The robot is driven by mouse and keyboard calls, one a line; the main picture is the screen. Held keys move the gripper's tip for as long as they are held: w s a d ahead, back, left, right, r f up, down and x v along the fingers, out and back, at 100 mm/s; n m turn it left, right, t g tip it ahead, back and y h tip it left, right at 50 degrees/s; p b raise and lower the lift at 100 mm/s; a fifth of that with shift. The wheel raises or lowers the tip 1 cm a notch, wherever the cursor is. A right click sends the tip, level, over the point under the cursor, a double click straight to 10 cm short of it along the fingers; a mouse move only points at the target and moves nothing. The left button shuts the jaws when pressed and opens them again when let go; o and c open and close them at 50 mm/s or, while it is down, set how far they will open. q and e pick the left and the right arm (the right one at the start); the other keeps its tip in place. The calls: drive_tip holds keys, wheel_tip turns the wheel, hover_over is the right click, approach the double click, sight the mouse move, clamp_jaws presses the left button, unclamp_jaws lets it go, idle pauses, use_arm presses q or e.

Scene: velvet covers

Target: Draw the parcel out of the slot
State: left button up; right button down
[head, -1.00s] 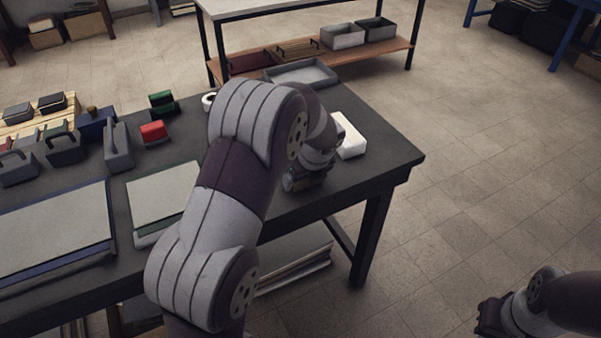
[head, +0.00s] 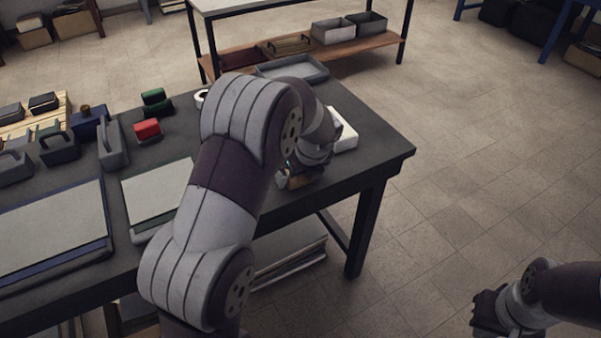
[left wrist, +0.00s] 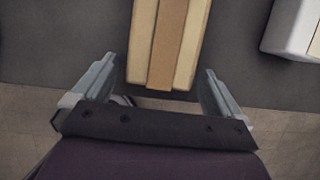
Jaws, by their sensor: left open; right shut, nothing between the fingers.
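The parcel (left wrist: 168,42) is a tan box with a darker brown band along its length, seen in the left wrist view. My left gripper (left wrist: 158,72) is open. The parcel's near end reaches in between its two fingers, with a gap on each side. In the head view, a small tan patch of the parcel (head: 298,181) shows under my left gripper (head: 290,178), near the table's front edge. My arm hides most of that spot. I cannot make out a slot. My right gripper (head: 484,314) is shut and empty, off the table at lower right.
A white block (head: 344,132) lies to the right of my left wrist; a white block also shows in the wrist view (left wrist: 293,26). A grey tray (head: 292,68), a red box (head: 147,128) and flat panels (head: 50,235) share the dark table (head: 385,150).

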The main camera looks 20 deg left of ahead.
use_arm(q)
drive_tip(key=p+v, duration=0.2)
drive_tip(key=v, duration=0.9)
drive_tip(key=shift+r, duration=0.2)
drive_tip(key=shift+s, duration=0.1)
